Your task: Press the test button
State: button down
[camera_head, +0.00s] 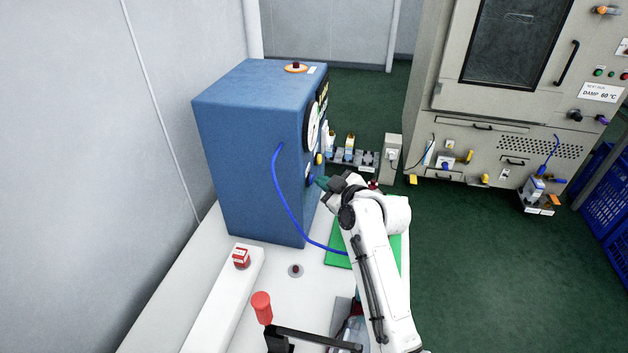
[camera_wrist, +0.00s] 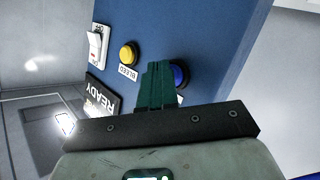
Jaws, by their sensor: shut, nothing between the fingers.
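The blue cabinet (camera_head: 250,150) stands on the white bench, and its front panel faces right. In the wrist view, a round blue button (camera_wrist: 180,76) sits on that panel (camera_wrist: 210,50), partly covered by my fingers; any label of its own is hidden. A yellow button (camera_wrist: 128,54) beside it is labelled BLEED. No word "test" is readable. My gripper (camera_wrist: 157,66) is shut and empty, its teal fingertips close to the panel beside the blue button. I cannot tell whether they touch it. My gripper (camera_head: 321,182) also shows close to the panel in the head view.
A white switch (camera_wrist: 95,42) and a READY sign (camera_wrist: 98,95) are near the buttons. A blue hose (camera_head: 283,200) hangs from the cabinet's side. A red-knobbed lever (camera_head: 262,308) stands at the bench front. A large grey oven (camera_head: 500,110) stands at right.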

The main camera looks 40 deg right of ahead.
jog(key=shift+w+a, duration=0.1)
dwell(0.6)
jog(key=shift+s+d, duration=0.5)
jog(key=shift+s, duration=0.2)
jog(key=shift+d, duration=0.1)
jog(key=s+d, duration=0.1)
jog(key=s, duration=0.1)
jog(key=s+d, duration=0.2)
